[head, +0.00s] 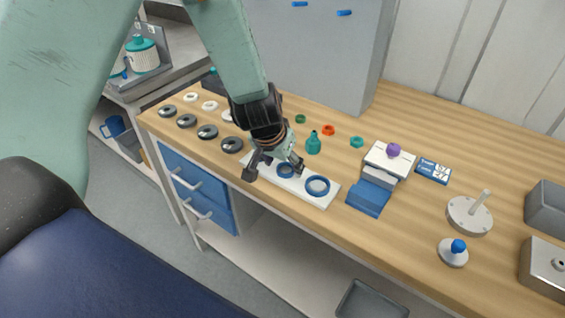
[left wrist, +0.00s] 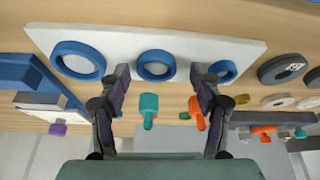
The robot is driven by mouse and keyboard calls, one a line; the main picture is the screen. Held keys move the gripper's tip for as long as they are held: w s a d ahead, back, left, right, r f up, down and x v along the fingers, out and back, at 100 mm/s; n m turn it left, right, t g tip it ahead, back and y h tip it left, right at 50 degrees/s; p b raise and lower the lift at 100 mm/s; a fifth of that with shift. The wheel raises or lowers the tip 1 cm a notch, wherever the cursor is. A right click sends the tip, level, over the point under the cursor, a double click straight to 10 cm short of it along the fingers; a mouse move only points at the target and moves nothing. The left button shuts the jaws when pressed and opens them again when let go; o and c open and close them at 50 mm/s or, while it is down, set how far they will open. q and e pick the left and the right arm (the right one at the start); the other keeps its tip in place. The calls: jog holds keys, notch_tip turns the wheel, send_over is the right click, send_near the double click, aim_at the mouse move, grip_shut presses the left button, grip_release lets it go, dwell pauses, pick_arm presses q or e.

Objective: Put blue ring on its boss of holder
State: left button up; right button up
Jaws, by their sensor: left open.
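A white plate, likely the holder (head: 325,200), lies near the front edge of the wooden bench. It also shows in the left wrist view (left wrist: 190,43). Three blue rings of different sizes are on it in that view: a large one (left wrist: 54,65), a middle one (left wrist: 138,66) and a small one (left wrist: 234,72). The large ring (head: 328,186) and the middle ring (head: 280,174) show in the head view; my gripper hides the small one. My left gripper (head: 275,170) is open above the plate, its fingers (left wrist: 160,75) either side of the middle ring. I cannot see bosses clearly.
Black discs (head: 207,132) and white rings (head: 210,106) lie left of the plate. A blue block (head: 368,198) and a white box (head: 387,163) stand right. A grey cabinet (head: 310,55) stands behind.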

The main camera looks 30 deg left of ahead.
pick_arm(q)
jog(key=shift+d+r, duration=0.1)
jog(key=shift+d, duration=0.1)
jog(key=shift+s+r, duration=0.1)
jog(key=shift+s+a+r, duration=0.1)
jog(key=shift+r, duration=0.2)
jog(key=shift+s+r, duration=0.1)
jog(key=shift+s, duration=0.85)
jog(key=s, duration=1)
jog(key=shift+s, duration=0.1)
jog(key=shift+a, duration=0.1)
